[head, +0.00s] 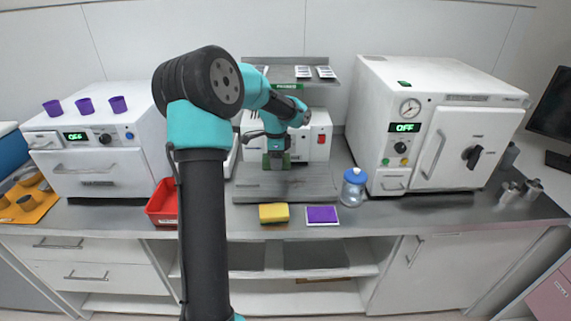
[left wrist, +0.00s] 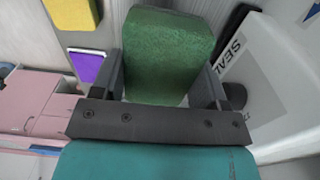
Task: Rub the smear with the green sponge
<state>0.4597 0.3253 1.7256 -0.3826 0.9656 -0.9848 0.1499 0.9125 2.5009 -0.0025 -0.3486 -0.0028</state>
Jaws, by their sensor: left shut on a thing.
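My left gripper (head: 277,158) is shut on the green sponge (left wrist: 166,55), which sits between its two fingers in the left wrist view. In the head view the gripper points down over the grey board (head: 256,192) at the middle of the counter, in front of a white sealing machine (head: 320,137). I cannot make out the smear in either view. My right gripper is not in view.
A yellow sponge (head: 273,213) and a purple pad (head: 322,215) lie at the counter's front edge. A red bin (head: 162,203) stands left, a blue-lidded jar (head: 354,187) right. White appliances (head: 80,160) (head: 440,125) flank the board; a shelf (head: 300,72) hangs above.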

